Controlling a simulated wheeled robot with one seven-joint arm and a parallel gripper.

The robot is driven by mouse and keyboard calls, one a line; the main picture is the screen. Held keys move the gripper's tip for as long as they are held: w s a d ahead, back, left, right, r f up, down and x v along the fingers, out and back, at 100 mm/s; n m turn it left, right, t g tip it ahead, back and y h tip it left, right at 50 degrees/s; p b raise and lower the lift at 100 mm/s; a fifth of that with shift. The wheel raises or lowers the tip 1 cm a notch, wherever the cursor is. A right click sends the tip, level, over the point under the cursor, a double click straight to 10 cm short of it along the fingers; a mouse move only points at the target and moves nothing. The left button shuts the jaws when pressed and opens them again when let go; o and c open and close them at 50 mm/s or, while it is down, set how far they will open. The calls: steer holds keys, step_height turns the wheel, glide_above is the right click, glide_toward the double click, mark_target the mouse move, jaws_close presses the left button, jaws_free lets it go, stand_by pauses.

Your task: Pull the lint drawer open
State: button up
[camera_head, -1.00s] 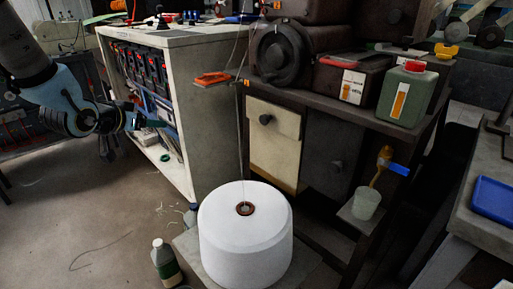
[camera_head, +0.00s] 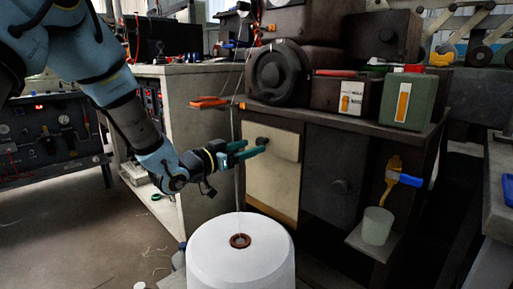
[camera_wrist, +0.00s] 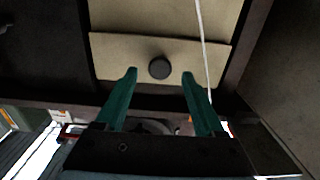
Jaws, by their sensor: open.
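The lint drawer (camera_head: 285,146) is a cream front with a round dark knob (camera_head: 262,141), set in the dark bench below the round black housing. It looks closed. My gripper (camera_head: 262,147) is at the knob, with its green fingers pointing right toward the drawer front. In the wrist view the drawer (camera_wrist: 112,51) shows with the knob (camera_wrist: 160,68) between and just beyond the open fingertips (camera_wrist: 159,74). The fingers are apart on both sides of the knob, and I see no contact with it.
A white thread cone (camera_head: 241,262) stands below the drawer, and its thread (camera_wrist: 203,45) runs up close beside one finger. A cup (camera_head: 377,226) sits on a small shelf at the right.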

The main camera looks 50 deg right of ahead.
mark_target(259, 144)
steer(key=shift+s+d, duration=0.1)
steer(key=shift+d, duration=1.65)
jaws_close()
